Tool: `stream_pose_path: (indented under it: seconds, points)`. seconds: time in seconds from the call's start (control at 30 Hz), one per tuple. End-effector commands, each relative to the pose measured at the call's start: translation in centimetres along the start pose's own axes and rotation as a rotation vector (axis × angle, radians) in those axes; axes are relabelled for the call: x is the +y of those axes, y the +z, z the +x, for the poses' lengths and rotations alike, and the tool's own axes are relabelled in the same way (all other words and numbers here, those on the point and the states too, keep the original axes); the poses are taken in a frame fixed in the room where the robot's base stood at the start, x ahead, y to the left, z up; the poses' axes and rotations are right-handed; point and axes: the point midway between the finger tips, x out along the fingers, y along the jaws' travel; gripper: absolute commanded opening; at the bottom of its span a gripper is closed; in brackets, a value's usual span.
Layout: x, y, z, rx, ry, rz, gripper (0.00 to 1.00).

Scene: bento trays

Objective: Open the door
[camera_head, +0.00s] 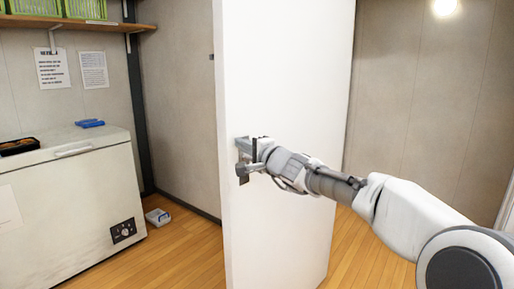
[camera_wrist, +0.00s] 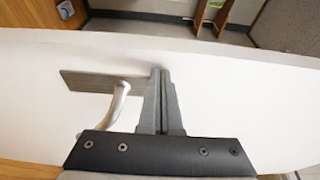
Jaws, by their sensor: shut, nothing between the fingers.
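The white door (camera_head: 285,75) stands ajar in the middle of the head view, with floor showing on both sides. It also fills the middle band of the wrist view (camera_wrist: 240,90). My gripper (camera_head: 257,150) is at the door's near face by the handle. In the wrist view its two fingers (camera_wrist: 163,75) are shut together with nothing between them. The silver lever handle (camera_wrist: 118,102) and its plate (camera_wrist: 85,81) are just left of the fingers, apart from them. In the head view the handle plate (camera_head: 243,168) is partly hidden behind my gripper.
A white chest freezer (camera_head: 70,200) stands at the left with a blue item (camera_head: 90,123) and a dark tray (camera_head: 18,146) on top. A shelf (camera_head: 75,23) is above.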

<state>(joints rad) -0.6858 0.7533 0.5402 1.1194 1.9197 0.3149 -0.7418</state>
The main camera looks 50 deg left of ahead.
Motion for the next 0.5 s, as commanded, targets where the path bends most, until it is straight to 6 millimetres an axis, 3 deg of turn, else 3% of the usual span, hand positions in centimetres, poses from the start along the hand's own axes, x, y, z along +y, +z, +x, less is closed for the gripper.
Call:
stream_pose_path:
  seconds: [0.2, 0.5]
  points:
    - [0.1, 0.8, 1.4, -0.007, 0.0, 0.0, 0.0]
    - [0.0, 1.0, 1.8, -0.008, 0.0, -0.001, 0.0]
